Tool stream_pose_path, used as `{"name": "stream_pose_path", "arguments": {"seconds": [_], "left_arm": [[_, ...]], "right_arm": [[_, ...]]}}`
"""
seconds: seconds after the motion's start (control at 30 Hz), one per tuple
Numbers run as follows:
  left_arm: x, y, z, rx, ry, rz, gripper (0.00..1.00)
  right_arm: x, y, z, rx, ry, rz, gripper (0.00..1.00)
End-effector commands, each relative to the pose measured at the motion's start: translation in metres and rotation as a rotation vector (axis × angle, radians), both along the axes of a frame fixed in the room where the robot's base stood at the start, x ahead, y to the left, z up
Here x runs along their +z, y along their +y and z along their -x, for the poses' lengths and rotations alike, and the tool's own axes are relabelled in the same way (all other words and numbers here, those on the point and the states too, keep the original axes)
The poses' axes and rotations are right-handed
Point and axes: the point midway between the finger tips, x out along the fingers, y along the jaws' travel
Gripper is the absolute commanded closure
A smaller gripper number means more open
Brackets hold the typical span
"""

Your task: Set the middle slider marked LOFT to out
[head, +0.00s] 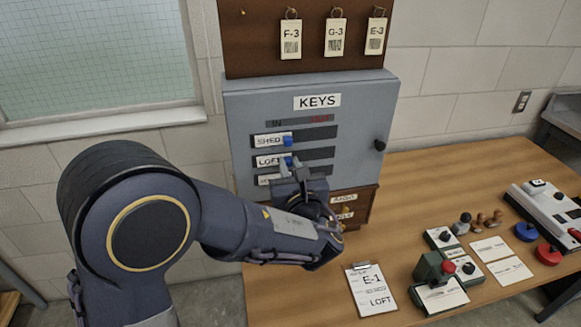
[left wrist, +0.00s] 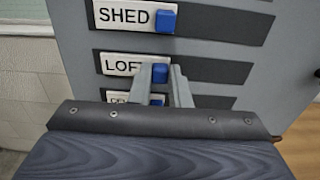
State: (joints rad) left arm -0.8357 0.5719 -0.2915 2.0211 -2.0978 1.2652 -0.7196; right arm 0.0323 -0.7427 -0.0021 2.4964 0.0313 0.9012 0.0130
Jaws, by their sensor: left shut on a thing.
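The grey KEYS cabinet (head: 360,108) has several dark slots with sliders, under IN at the left and a red mark, too small to read surely, at the right. The middle slider's white LOFT plate (head: 267,161) and its blue knob (left wrist: 160,73) are at the left, IN end of the slot. The left gripper (head: 288,166) reaches up to this knob, its fingers on both sides of it and shut on it. The SHED slider (head: 268,141) above is also at the left end. The lowest slider (left wrist: 118,97) is partly hidden by my gripper. My right gripper is not in view.
The LOFT slot (left wrist: 215,72) is clear to the right of the knob. A round black cabinet knob (head: 380,145) sits at the right edge. On the wooden table (head: 410,180) lie an E-1 LOFT clipboard (head: 370,290), stamps and small devices. Key tags (head: 335,37) hang above.

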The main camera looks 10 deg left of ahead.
Motion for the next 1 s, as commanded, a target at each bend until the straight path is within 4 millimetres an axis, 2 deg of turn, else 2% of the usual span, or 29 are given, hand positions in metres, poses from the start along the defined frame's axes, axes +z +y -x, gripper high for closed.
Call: {"name": "stream_pose_path", "arguments": {"seconds": [0.13, 0.23, 0.5, 0.6, 0.7, 0.97, 1.0], "left_arm": [[0.0, 0.0, 0.0, 0.0, 0.0, 0.0, 1.0], [0.0, -0.009, -0.004, -0.001, 0.0, -0.001, 1.0], [0.001, -0.067, -0.028, -0.002, -0.001, -0.002, 1.0], [0.001, -0.081, -0.034, -0.002, -0.002, 0.0, 1.0], [0.001, -0.087, -0.036, -0.001, -0.001, 0.0, 1.0], [0.001, -0.089, -0.036, -0.005, -0.002, 0.001, 1.0], [0.001, -0.089, -0.036, -0.006, -0.002, 0.001, 0.82]], "right_arm": [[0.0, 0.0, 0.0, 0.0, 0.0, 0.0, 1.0], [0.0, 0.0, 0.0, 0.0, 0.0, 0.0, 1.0], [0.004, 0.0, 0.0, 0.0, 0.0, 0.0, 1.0], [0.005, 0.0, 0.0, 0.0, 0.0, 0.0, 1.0], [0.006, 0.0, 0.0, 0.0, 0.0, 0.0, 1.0], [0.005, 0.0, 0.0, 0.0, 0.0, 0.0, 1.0], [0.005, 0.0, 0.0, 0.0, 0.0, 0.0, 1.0]]}}
